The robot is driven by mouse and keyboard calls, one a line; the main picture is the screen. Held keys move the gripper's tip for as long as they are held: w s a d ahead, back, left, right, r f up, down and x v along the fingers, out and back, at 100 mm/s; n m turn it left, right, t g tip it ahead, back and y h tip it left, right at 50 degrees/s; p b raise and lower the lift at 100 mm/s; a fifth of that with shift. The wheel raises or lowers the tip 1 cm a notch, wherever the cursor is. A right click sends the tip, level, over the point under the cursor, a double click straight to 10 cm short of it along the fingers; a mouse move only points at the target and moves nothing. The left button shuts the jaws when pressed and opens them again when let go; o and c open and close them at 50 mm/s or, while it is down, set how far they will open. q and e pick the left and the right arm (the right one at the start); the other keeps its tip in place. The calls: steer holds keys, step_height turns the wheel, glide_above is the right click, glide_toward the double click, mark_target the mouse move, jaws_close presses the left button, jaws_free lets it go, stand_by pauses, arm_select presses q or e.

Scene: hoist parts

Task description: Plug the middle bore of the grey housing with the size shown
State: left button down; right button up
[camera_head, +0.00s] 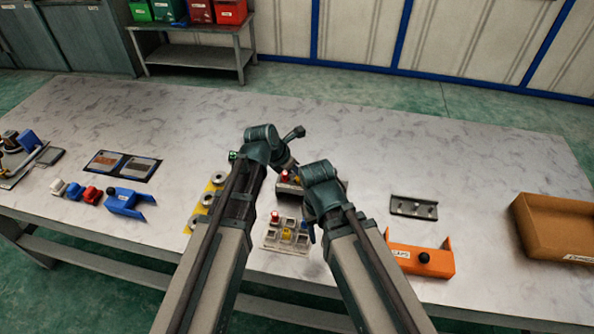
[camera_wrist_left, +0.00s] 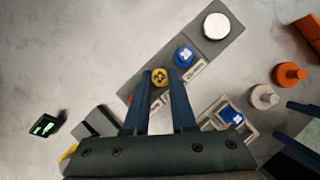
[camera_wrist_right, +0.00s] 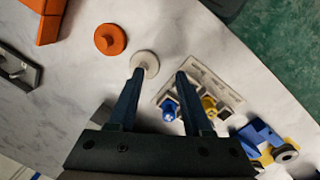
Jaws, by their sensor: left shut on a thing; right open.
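The grey housing (camera_wrist_left: 212,48) lies slantwise in the left wrist view, with a white round cap (camera_wrist_left: 215,26) and a blue plug marked 28 (camera_wrist_left: 184,55) along it. In the head view the housing (camera_head: 284,188) is partly behind my arms, with a red plug (camera_head: 284,175) at its left. My left gripper (camera_wrist_left: 160,84) is shut on a yellow plug marked 23 (camera_wrist_left: 160,77) over the housing. The bore under it is hidden; I cannot tell how deep it sits. A small green display (camera_wrist_left: 45,125) stands nearby, digits unreadable. My right gripper (camera_wrist_right: 158,76) is open and empty.
A plug tray (camera_wrist_right: 205,73) holds blue and yellow plugs. An orange plug (camera_wrist_right: 110,38) and a pale plug (camera_wrist_right: 145,63) stand loose on the table. An orange bin (camera_head: 421,259), a grey bracket (camera_head: 414,207) and a brown box (camera_head: 555,230) are to the right.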

arm_select(q)
steer(key=shift+f+b, duration=0.8)
steer(key=shift+b, duration=0.05)
arm_select(e)
steer(key=shift+f, duration=0.85)
stand_by(2.2)
arm_select(q)
steer(key=c, duration=0.7)
jaws_free()
steer(key=shift+o, duration=0.2)
arm_select(e)
steer(key=shift+r, duration=0.1)
arm_select(q)
step_height(320, 180, up, 7)
steer(key=p, duration=0.7)
arm_select(e)
step_height(320, 180, up, 7)
arm_select(q)
steer(key=shift+a, duration=0.1)
